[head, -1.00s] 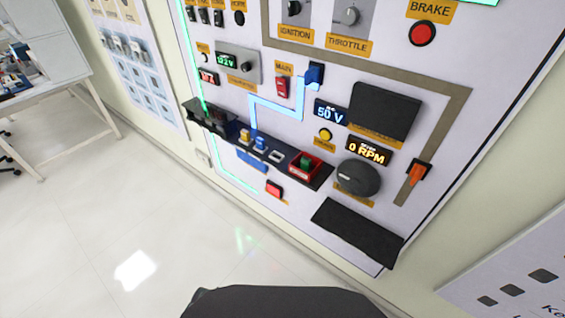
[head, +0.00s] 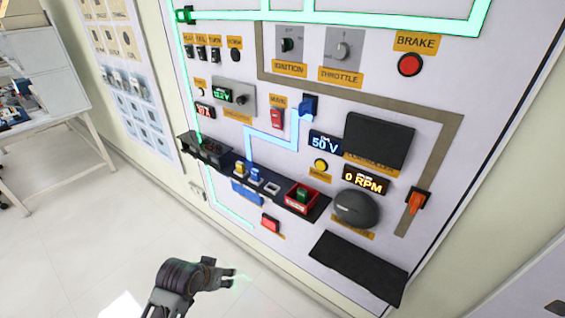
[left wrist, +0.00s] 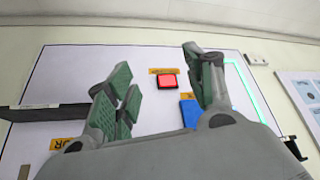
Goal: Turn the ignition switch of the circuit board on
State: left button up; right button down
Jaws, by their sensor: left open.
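The ignition switch (head: 288,45) is a dark knob on a grey plate, above an orange IGNITION label (head: 289,69), near the top of the white circuit board (head: 330,100). My left gripper (head: 236,279) is low in front of the board, well below the switch and apart from it. In the left wrist view my left gripper (left wrist: 165,90) has its green-padded fingers spread and empty, with a red button (left wrist: 166,82) on the board showing between them. The switch is not in the left wrist view. My right gripper is in no view.
A dark shelf (head: 318,208) juts from the board's middle. A black ledge (head: 358,268) juts out lower right.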

pick_arm(q)
jog(key=w+d+r+m+t+h, duration=0.1)
jog(key=w+d+r+t, duration=0.1)
jog(key=w+r, duration=0.4)
jog(key=w+d+r+t+h, duration=0.15)
jog(key=w+r, duration=0.25)
jog(key=r, duration=0.5)
jog(key=m+t+h, duration=0.4)
jog(key=t+h, duration=0.1)
jog(key=h, duration=0.2)
send_near(283, 46)
jog(key=v, duration=0.4)
jog(key=shift+y, duration=0.25)
jog(key=shift+r+p+x, duration=0.15)
jog(key=shift+p+x, duration=0.15)
jog(key=shift+x, duration=2.8)
jog(key=shift+r+p+x, duration=0.1)
jog(key=shift+p+x, duration=0.2)
jog(key=shift+x, duration=2.8)
jog(key=shift+w+d, duration=0.5)
jog(key=shift+d, duration=0.05)
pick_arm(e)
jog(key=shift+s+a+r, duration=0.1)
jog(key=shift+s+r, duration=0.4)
